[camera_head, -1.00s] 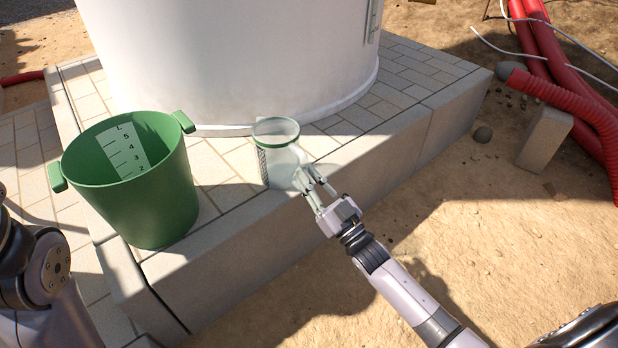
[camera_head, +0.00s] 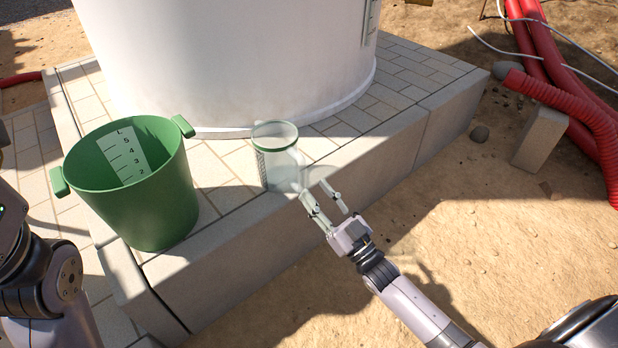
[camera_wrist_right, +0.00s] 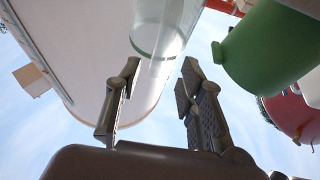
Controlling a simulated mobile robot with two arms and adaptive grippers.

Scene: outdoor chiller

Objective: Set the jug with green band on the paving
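The clear jug with a green band (camera_head: 280,172) stands upright on the paved plinth (camera_head: 225,170), near its front edge and to the right of the green bucket. My right gripper (camera_head: 313,188) is open and empty, just in front of the jug at its lower right, with a small gap. In the right wrist view the jug (camera_wrist_right: 160,38) shows beyond the two spread fingers (camera_wrist_right: 158,72). My left arm shows at the left edge, but its gripper is out of view.
A green bucket (camera_head: 135,200) with a white scale stands to the left of the jug. A large white tank (camera_head: 230,60) rises behind. Red hoses (camera_head: 570,100) and a grey block (camera_head: 540,138) lie at the right. Sandy ground lies in front.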

